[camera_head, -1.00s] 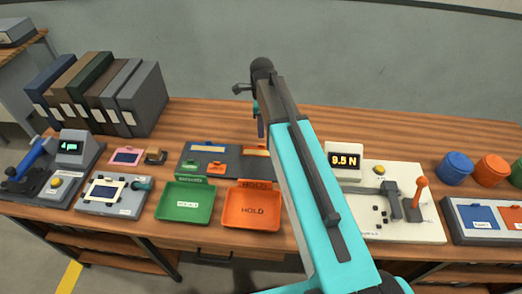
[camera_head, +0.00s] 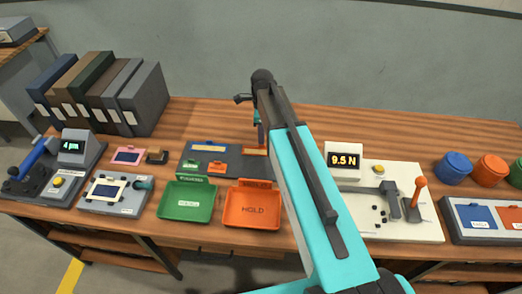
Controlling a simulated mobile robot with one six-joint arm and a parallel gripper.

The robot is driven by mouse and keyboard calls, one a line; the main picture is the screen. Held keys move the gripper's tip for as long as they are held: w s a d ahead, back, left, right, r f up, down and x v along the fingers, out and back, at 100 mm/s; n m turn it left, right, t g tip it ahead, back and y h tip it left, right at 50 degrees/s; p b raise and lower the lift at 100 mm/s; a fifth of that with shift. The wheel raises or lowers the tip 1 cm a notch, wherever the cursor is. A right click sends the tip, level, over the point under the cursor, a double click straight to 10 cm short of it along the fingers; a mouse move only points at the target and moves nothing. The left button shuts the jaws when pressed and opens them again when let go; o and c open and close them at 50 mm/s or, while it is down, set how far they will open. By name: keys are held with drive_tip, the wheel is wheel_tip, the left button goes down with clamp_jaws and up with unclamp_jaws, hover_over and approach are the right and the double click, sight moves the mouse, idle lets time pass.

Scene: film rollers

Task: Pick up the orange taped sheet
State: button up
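A dark mat (camera_head: 232,172) lies behind the green and orange trays. An orange strip (camera_head: 254,151) shows at its right rear, partly hidden by my arm. A small orange piece (camera_head: 216,166) and a small green piece (camera_head: 194,164) lie further left on it, near a blue sheet with a pale strip (camera_head: 208,147). I cannot tell for sure which orange piece is the taped sheet. My gripper (camera_head: 261,136) points down over the mat's right rear, close to the orange strip. My arm hides most of it, so its fingers and any contact are unclear.
A green tray (camera_head: 186,214) and an orange HOLD tray (camera_head: 252,222) stand in front. A force tester reading 9.5 N (camera_head: 345,160) stands right of my arm. Binders (camera_head: 140,98) stand at the back left. Blue and orange rolls (camera_head: 453,169) stand far right.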

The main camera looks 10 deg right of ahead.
sight(261, 150)
drive_tip(key=shift+f+p, duration=0.8)
drive_tip(key=shift+f, duration=1.4)
clamp_jaws()
